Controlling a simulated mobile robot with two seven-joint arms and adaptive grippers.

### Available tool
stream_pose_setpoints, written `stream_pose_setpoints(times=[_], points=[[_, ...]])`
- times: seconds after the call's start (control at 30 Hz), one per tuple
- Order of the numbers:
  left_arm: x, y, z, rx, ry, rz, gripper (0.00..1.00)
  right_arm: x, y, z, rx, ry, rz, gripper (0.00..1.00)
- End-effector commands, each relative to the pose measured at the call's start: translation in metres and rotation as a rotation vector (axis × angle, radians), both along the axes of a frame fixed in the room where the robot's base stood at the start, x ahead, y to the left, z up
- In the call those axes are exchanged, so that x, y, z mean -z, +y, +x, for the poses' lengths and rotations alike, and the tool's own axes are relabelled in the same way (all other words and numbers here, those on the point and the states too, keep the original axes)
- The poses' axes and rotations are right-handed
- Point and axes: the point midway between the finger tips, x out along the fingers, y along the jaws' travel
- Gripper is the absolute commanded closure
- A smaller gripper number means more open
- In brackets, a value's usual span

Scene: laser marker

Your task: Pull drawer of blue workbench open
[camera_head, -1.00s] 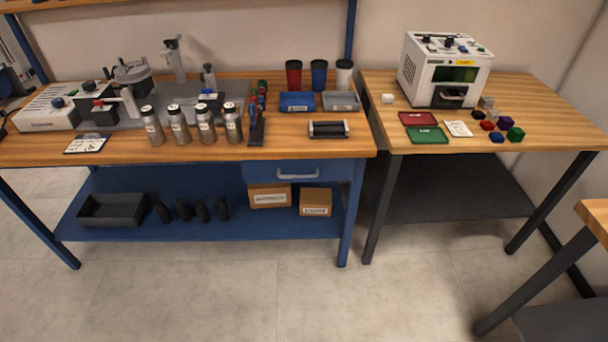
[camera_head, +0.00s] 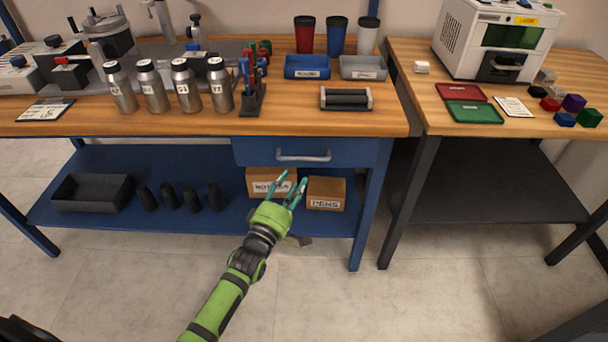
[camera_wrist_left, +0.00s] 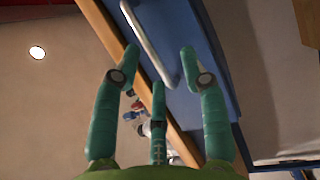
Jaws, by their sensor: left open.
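The blue workbench (camera_head: 120,128) has a wooden top and a blue drawer (camera_head: 350,153) under its right part. The drawer looks shut. Its light grey bar handle (camera_head: 303,156) runs across the front. My left gripper (camera_head: 286,181) is open and empty, in front of the bench and a little below the handle in the head view. In the left wrist view the handle (camera_wrist_left: 150,40) shows as a slanted bar beyond the open fingers (camera_wrist_left: 160,65), apart from them as far as I can tell. The right gripper is not in view.
Two cardboard boxes (camera_head: 326,193) and a black bin (camera_head: 92,192) stand on the lower shelf (camera_head: 130,220). Bottles, trays and cups stand on the bench top. A second table (camera_head: 420,120) with a white machine (camera_head: 497,40) stands to the right.

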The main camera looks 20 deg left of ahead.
Motion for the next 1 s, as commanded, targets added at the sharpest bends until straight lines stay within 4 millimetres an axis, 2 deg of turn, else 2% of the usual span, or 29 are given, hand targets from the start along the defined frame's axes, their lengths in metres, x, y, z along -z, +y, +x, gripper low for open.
stream_pose_setpoints(times=[0.13, 0.53, 0.9, 0.93, 0.97, 1.0], points=[[-0.021, -0.001, 0.011, 0.011, -0.053, -0.064, 0.57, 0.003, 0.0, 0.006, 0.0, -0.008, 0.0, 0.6], [-0.03, -0.008, 0.065, 0.011, -0.05, -0.063, 0.57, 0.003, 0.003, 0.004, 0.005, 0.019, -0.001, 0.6], [-0.031, -0.009, 0.072, 0.011, -0.047, -0.063, 0.57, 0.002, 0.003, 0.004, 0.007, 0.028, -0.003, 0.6], [-0.031, -0.009, 0.072, 0.011, -0.047, -0.063, 0.65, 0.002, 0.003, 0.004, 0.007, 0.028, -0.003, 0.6], [-0.031, -0.009, 0.072, 0.011, -0.047, -0.063, 0.77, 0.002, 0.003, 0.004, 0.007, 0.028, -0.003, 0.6], [-0.031, -0.009, 0.072, 0.011, -0.047, -0.063, 0.93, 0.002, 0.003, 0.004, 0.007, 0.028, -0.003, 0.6]])
